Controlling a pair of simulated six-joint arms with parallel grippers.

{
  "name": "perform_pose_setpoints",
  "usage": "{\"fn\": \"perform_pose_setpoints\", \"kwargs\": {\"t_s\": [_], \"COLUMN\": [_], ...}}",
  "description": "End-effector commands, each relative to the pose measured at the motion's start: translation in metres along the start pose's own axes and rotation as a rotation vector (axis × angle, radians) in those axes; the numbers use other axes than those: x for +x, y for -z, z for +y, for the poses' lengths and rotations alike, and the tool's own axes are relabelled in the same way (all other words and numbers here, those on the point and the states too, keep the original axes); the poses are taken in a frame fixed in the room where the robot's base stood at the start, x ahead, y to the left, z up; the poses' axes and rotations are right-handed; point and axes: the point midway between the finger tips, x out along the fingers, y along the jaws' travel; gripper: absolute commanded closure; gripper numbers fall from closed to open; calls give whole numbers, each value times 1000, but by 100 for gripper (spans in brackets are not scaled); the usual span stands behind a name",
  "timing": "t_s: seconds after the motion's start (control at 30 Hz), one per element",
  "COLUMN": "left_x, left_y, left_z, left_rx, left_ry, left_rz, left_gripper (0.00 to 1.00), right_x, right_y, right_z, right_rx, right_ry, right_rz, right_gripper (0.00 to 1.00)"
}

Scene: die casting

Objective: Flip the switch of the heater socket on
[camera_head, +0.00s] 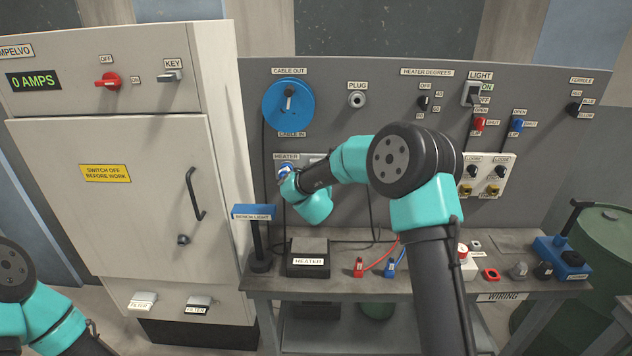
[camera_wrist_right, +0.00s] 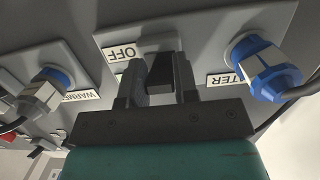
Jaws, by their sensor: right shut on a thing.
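The heater socket (camera_head: 286,168) is on the grey wall panel under the HEATER label, with a blue and white plug in it. In the right wrist view its blue plug (camera_wrist_right: 264,68) is at the right, beside a label ending in TER. My right gripper (camera_wrist_right: 160,82) is shut on the black switch (camera_wrist_right: 161,66) of this socket, one finger on each side. An OFF label (camera_wrist_right: 122,52) shows by the switch; another label is mostly hidden behind a finger. In the head view my right arm hides the switch and gripper. My left gripper is out of view.
A second blue plug (camera_wrist_right: 46,92) with a WARMER label is at the left in the wrist view. A bench light (camera_head: 258,235) and a black HEATER box (camera_head: 308,260) stand on the bench below. A grey cabinet (camera_head: 110,200) stands at the left.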

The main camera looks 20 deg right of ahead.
Motion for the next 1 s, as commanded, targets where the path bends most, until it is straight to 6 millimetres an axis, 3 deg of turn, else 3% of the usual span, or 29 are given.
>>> {"fn": "perform_pose_setpoints", "kwargs": {"t_s": [1.0], "left_x": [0], "left_y": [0], "left_z": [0], "left_rx": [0], "left_ry": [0], "left_rz": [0], "left_gripper": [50], "right_x": [-5], "right_y": [11], "right_z": [2], "right_rx": [2], "right_ry": [0], "right_rz": [-352], "right_gripper": [96]}}
